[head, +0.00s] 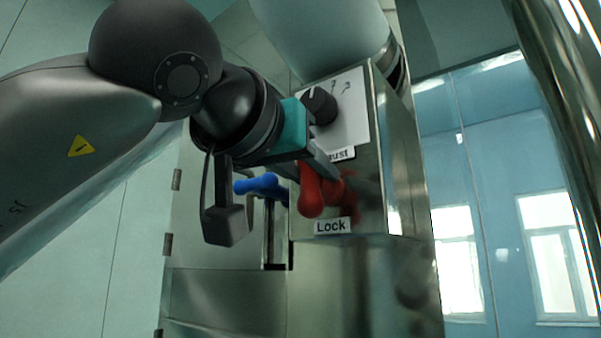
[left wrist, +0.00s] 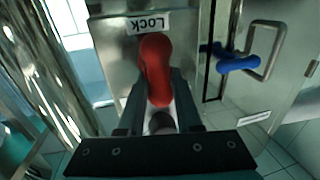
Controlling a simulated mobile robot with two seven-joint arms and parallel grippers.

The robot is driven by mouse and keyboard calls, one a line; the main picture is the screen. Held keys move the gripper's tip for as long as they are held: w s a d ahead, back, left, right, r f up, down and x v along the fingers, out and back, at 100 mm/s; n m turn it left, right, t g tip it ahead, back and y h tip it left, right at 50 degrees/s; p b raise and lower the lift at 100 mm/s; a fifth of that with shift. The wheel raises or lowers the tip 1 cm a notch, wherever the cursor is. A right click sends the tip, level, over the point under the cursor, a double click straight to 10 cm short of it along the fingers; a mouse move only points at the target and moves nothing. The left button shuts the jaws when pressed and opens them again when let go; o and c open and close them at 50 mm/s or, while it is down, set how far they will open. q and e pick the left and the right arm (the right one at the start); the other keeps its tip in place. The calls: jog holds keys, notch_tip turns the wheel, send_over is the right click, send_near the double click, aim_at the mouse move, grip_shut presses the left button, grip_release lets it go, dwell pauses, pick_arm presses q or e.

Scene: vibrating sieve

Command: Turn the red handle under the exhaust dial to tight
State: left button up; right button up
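The red handle (head: 312,191) sits on the front of a metal box, just above a "Lock" label (head: 333,226). Below the black exhaust dial (head: 320,105) is a label partly hidden by my arm, with "ust" readable. My left gripper (head: 325,170) reaches in from the left to the red handle, covering its upper part. In the left wrist view the red handle (left wrist: 155,65) lies between the two fingers (left wrist: 160,100). The fingers stand close on both sides of it; I cannot tell whether both touch. My right gripper is not in view.
A blue handle (head: 262,185) is on the cabinet door left of the red one, close to my left gripper; it also shows in the left wrist view (left wrist: 238,64). A shiny metal column (head: 565,80) stands at the right. Windows (head: 550,245) lie beyond.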

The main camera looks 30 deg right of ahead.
pick_arm(q)
grip_shut()
dwell(0.4)
jog(key=shift+w+n, duration=0.1)
jog(key=shift+n, duration=0.4)
jog(key=n, duration=0.2)
jog(key=shift+w+a+n+g+y+p, duration=0.1)
jog(key=shift+w+n+g+y+p, duration=0.05)
jog(key=shift+n+g+y+p, duration=0.2)
jog(key=n, duration=0.3)
jog(key=shift+w+f+g, duration=0.15)
jog(key=shift+g, duration=0.2)
jog(key=n, duration=0.3)
jog(key=n+g, duration=0.1)
jog(key=n, duration=0.2)
jog(key=f+n+g, duration=0.1)
jog(key=n, duration=0.2)
jog(key=shift+w+a, duration=0.15)
jog(key=shift+w, duration=0.1)
jog(key=shift+f+g, duration=0.1)
jog(key=shift+g, duration=0.2)
